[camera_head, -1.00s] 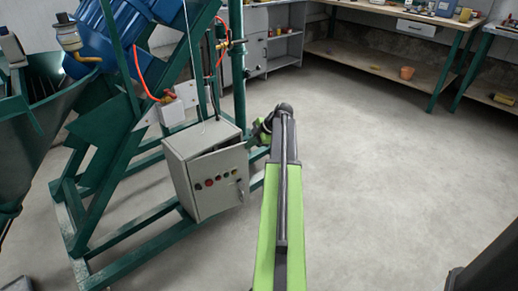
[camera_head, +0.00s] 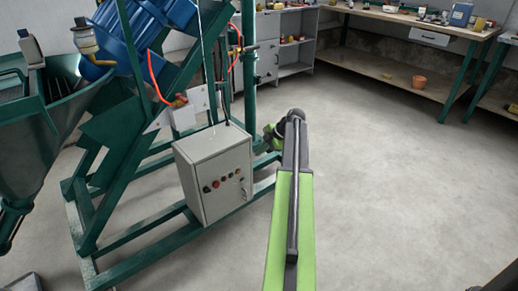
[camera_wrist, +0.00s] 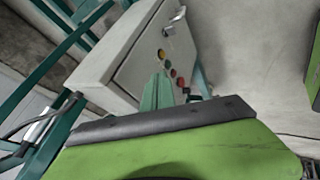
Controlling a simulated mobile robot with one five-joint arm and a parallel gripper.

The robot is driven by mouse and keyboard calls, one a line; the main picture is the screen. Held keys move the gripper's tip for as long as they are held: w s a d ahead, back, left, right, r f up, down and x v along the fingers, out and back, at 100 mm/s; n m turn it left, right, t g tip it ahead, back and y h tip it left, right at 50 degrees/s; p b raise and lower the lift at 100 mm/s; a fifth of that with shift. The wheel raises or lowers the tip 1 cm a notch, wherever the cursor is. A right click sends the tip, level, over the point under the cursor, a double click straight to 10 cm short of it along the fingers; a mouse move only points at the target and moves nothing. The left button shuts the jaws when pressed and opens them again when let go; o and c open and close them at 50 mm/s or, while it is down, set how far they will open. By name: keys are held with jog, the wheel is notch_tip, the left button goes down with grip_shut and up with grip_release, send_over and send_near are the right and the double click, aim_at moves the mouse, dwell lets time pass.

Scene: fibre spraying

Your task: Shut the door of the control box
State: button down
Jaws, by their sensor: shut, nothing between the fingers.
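The control box (camera_head: 187,179) is a pale grey box on the green frame, left of my arm in the head view. Its door (camera_head: 226,184) carries several coloured buttons and a handle on the right. The door looks flush with the box, with only a thin dark seam along the top. In the wrist view the door (camera_wrist: 189,49) faces me at a slant, with its handle at the top. A thin seam runs between it and the box side (camera_wrist: 112,45). My gripper (camera_head: 272,136) is shut and empty, right of the box and apart from it; its fingertips are mostly hidden.
The green machine frame (camera_head: 135,262) surrounds the box on the left and below. A blue motor (camera_head: 160,25) and a hopper (camera_head: 60,115) stand behind and left. Workbenches (camera_head: 400,75) line the back wall. The concrete floor at right is clear.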

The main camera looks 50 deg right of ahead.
jog(key=p+v, duration=0.8)
jog(key=v, duration=0.2)
jog(key=shift+d, duration=0.25)
